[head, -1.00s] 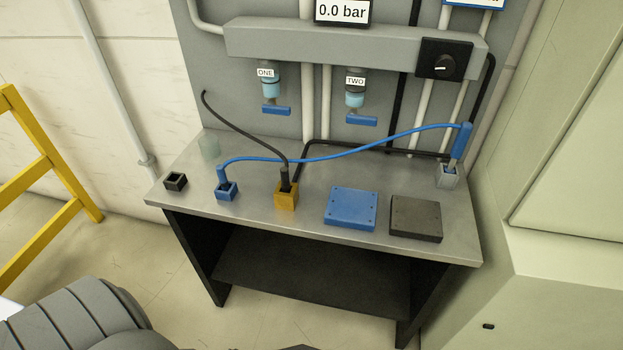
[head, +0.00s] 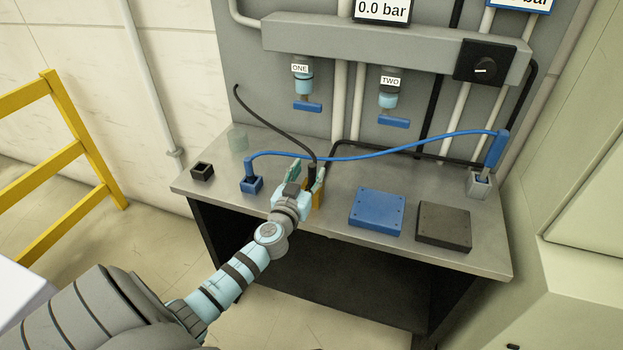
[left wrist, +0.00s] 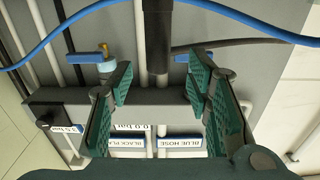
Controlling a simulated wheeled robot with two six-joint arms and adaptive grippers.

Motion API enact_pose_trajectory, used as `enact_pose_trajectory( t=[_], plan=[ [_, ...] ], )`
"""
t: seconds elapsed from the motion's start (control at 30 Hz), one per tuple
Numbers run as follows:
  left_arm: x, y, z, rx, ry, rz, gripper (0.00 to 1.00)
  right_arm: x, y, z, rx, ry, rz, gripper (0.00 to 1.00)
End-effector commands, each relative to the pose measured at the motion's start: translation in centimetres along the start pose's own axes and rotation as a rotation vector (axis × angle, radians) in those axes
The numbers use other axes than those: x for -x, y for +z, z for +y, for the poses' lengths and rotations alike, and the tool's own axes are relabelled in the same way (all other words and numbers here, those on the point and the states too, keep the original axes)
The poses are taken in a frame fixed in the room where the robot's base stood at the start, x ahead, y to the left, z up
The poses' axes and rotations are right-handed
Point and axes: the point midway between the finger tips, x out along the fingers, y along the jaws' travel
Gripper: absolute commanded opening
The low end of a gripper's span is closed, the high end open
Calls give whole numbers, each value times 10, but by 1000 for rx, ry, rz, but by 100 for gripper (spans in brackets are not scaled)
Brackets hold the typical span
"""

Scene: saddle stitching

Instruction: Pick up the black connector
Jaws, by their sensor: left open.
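The black connector (head: 312,171) stands upright in the yellow-orange socket block (head: 318,196) on the bench, with a black hose rising from its top. My left gripper (head: 306,180) is open at the connector, with a finger on either side of it in the head view. In the left wrist view the open green fingers (left wrist: 160,85) flank the dark connector (left wrist: 156,45), with gaps showing on both sides. The gripper partly hides the socket block. My right gripper is not in view.
A blue connector stands in a blue block (head: 251,185) to the left; its blue hose (head: 370,157) arches behind the black connector to a grey block (head: 480,184). An empty black block (head: 202,171) and blue (head: 376,211) and dark (head: 443,229) plates lie on the bench (head: 300,230).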

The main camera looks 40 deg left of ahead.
Motion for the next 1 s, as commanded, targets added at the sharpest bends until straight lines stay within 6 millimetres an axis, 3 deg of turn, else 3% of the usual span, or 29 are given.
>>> enact_pose_trajectory(
  t=[0.13,0.37,0.67,1.0],
  plan=[
    [-27,0,1,0,-1,1,45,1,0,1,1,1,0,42],
    [-32,1,1,0,1,0,45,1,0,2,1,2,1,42],
    [-32,0,1,0,0,0,0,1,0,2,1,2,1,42],
    [-31,0,1,0,0,0,0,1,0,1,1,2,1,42]
  ],
)
